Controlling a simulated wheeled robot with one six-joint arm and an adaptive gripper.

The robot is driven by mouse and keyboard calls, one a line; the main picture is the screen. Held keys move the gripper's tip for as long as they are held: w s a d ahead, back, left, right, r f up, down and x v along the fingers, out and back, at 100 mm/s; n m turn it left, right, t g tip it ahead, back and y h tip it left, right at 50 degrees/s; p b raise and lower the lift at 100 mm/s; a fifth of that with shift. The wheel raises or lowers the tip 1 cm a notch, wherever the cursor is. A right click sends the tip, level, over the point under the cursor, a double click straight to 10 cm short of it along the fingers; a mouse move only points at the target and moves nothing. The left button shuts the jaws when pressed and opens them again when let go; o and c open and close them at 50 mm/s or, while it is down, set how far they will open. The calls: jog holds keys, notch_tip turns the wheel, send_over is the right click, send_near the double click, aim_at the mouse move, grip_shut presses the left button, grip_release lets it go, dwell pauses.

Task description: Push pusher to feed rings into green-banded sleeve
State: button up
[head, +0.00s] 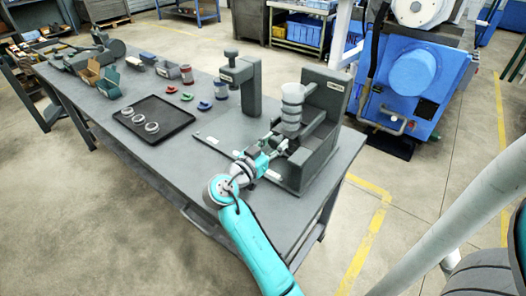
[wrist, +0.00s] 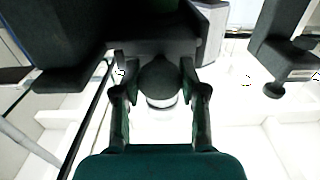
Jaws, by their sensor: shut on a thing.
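My gripper (head: 280,147) is at the front of the grey fixture (head: 318,160) on the workbench. In the wrist view its fingers (wrist: 158,82) are closed around a dark rounded knob (wrist: 158,78), which looks like the pusher's handle. A pale cylindrical part (wrist: 161,101) shows just below the knob. A pale stacked column (head: 291,108), perhaps rings, stands upright on the fixture just beyond my gripper. The pusher's far end is hidden by the gripper and fixture. I cannot make out a green-banded sleeve for certain.
A black tray (head: 178,137) with several loose rings lies left on the bench (head: 222,163). A grey press-like stand (head: 245,85) is behind the fixture. A blue machine (head: 412,80) is at right.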

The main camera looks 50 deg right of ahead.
jog(key=shift+s+a, duration=0.1)
jog(key=shift+a, duration=2.85)
jog(key=o, duration=1.1)
jog(key=shift+c, duration=0.2)
jog(key=shift+s+a, duration=0.1)
jog(key=shift+a, duration=2.4)
